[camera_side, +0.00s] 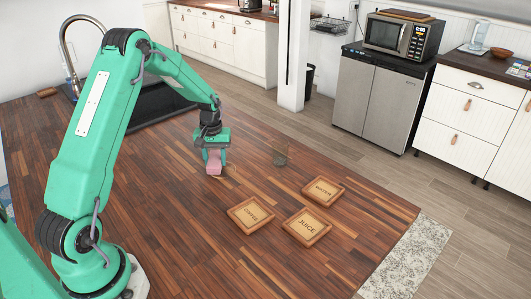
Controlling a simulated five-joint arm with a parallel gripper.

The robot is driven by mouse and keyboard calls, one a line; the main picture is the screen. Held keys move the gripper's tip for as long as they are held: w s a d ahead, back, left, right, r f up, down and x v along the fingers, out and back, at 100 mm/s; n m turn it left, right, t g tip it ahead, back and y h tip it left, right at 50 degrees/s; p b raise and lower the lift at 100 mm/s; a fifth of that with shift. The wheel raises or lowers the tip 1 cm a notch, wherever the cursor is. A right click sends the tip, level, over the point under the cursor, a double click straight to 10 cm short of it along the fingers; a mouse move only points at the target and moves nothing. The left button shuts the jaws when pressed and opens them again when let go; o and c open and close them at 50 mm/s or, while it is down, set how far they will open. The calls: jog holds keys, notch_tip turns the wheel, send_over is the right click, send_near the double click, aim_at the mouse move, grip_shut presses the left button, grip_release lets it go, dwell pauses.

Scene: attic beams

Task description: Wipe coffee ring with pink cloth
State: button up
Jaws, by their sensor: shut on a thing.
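My gripper (213,150) is at the end of the green arm, pointing down over the middle of the wooden counter. It is shut on a pink cloth (213,167), which looks like a small folded block. The cloth is at or just above the counter top; I cannot tell whether it touches. A faint curved mark, perhaps the coffee ring (232,170), shows on the wood just right of the cloth. It is too faint to make out fully, and the gripper may hide part of it.
Framed coasters marked COFFEE (250,215), JUICE (307,227) and WATER (323,191) lie nearer the counter's right end. A dark sink (155,107) with a tap is behind the arm. The front middle of the wooden counter (180,235) is clear.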

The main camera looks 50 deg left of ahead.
aim_at(231, 175)
jog(key=shift+d, duration=3.55)
jog(key=shift+a, duration=3.85)
jog(key=shift+w+a, duration=0.15)
jog(key=shift+w, duration=0.4)
jog(key=shift+d, duration=4)
jog(key=shift+a, duration=3.85)
jog(key=shift+a+r, duration=0.15)
jog(key=shift+r, duration=3.95)
